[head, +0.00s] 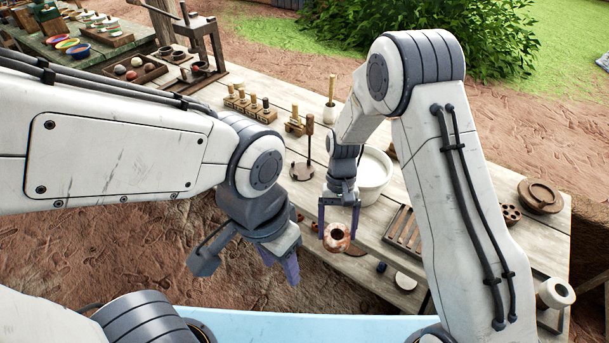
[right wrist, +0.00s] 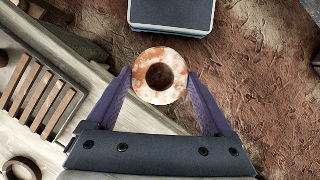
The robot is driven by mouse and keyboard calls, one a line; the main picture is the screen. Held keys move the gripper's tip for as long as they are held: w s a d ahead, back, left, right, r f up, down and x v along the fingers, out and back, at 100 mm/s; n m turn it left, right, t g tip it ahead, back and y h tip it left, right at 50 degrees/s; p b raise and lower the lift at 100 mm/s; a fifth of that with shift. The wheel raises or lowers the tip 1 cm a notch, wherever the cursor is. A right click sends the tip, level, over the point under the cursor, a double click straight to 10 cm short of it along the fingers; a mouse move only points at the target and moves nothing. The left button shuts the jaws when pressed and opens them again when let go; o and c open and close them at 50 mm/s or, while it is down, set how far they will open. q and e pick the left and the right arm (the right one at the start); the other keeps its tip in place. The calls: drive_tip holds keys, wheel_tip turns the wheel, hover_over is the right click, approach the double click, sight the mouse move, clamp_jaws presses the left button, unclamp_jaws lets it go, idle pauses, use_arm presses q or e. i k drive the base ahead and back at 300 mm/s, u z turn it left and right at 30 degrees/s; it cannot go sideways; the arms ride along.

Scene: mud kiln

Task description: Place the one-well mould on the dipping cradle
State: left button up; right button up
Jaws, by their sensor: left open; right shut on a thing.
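A rust-and-white mottled round piece with one central hole, which looks like the one-well mould (head: 336,240), is between the fingers of my right gripper (head: 338,228). It also shows in the right wrist view (right wrist: 178,90), with the gripper shut on its sides. It is held near the table's front edge. My left gripper (head: 246,262) is open and empty, in front of the table. A dark stand with a round base and upright post (head: 308,150) is on the table behind the right gripper. I cannot tell surely whether it is the dipping cradle.
A white tub (head: 372,178) stands behind my right gripper. A slatted wooden rack (head: 405,234) is to its right; it also shows in the right wrist view (right wrist: 36,92). A mould with several holes (head: 510,214) and a white cup (head: 556,292) are further right. Small stamps (head: 250,104) stand at the back.

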sight(303, 170)
drive_tip(key=u, duration=1.65)
drive_tip(key=i, duration=2.5)
drive_tip(key=z, duration=2.3)
